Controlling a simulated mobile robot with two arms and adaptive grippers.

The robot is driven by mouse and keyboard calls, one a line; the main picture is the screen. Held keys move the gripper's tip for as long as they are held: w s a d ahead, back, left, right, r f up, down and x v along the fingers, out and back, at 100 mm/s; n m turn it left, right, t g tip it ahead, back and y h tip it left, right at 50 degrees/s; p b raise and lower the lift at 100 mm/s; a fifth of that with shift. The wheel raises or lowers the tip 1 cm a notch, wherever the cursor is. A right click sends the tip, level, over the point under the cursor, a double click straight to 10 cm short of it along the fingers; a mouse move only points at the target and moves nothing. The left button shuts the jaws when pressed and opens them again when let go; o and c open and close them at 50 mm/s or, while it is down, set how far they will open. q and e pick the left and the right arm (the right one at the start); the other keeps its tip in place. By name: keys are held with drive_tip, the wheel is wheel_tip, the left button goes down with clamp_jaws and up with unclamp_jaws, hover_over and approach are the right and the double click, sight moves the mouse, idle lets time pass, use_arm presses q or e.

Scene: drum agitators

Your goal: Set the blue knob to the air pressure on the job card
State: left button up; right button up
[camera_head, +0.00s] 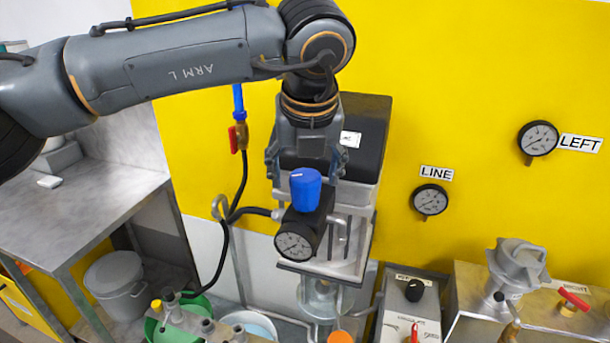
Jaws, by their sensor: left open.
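The blue knob (306,190) sits on top of a black regulator body in the middle of the head view. A round dial gauge (294,246) is on the front of that body; its reading is too small to tell. My left gripper (307,170) points down just above and behind the knob, its fingers apart, one to each side. It does not appear shut on the knob; whether a finger touches it I cannot tell. A small white label (350,139) is on the dark box behind the gripper; its text is not readable. No job card is clearly identifiable. My right gripper is not in view.
Gauges marked LINE (430,201) and LEFT (538,139) hang on the yellow wall. A red-handled valve (238,139) with a black hose is left of the regulator. A control box with a black knob (414,290) stands lower right. A metal table (75,215) is at left.

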sight(306, 178)
use_arm(q)
drive_tip(key=shift+p+x, duration=0.55)
drive_tip(key=shift+x, duration=1.4)
drive_tip(key=shift+s, duration=0.1)
drive_tip(key=c, duration=1.2)
